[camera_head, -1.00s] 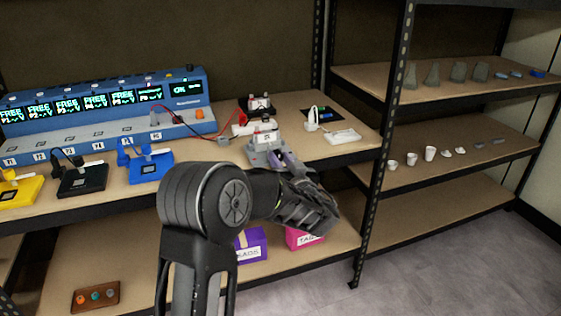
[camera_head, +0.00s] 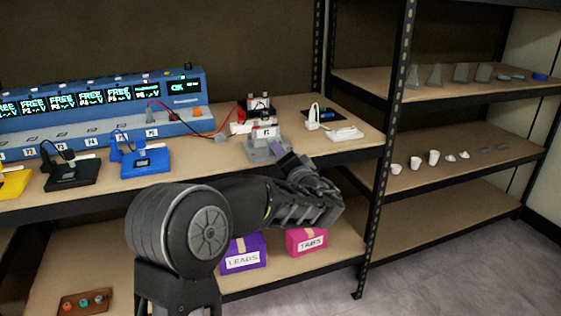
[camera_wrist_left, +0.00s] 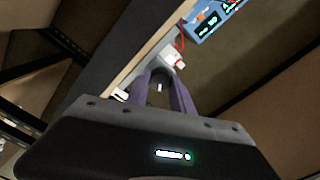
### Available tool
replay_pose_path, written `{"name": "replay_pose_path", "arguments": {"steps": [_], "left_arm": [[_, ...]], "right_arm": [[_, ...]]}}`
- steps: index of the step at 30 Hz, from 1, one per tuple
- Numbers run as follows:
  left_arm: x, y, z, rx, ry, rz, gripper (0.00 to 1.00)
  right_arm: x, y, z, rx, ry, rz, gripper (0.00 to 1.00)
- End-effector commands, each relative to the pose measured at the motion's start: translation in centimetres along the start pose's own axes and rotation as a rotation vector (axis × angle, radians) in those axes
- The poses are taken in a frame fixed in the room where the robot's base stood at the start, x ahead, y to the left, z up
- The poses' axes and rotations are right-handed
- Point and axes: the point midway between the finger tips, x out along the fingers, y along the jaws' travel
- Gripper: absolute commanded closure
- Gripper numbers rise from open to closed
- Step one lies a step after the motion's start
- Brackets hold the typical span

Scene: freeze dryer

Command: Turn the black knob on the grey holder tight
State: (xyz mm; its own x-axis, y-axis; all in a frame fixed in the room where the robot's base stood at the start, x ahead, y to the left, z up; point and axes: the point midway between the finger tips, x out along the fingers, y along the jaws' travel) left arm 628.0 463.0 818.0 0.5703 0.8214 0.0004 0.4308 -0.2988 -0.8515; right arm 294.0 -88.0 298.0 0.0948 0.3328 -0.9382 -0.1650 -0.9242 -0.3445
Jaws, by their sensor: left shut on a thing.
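The grey holder (camera_head: 259,152) stands near the front edge of the upper shelf, with a white labelled block (camera_head: 265,133) on it. My left gripper (camera_head: 279,147) reaches it from the front right, its purple fingers at the holder's right side. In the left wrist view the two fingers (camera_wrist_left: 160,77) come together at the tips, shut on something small. My right gripper is not in view.
A blue charger bank (camera_head: 110,110) with lit screens stands at the back left. A blue stand (camera_head: 147,162) is left of the holder, a white tray (camera_head: 345,134) right of it. Red leads (camera_head: 222,133) run behind. Purple (camera_head: 243,262) and pink (camera_head: 306,248) boxes sit below.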

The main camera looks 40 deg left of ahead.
Motion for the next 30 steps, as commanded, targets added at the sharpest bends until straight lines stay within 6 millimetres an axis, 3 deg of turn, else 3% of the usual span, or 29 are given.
{"name": "replay_pose_path", "arguments": {"steps": [14,30], "left_arm": [[-0.1,0.2,0.0,0.453,0.000,0.002,1.00],[0.0,0.1,-0.1,0.969,0.000,0.003,1.00]], "right_arm": [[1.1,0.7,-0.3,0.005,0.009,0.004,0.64],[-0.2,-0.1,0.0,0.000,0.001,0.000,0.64]]}}
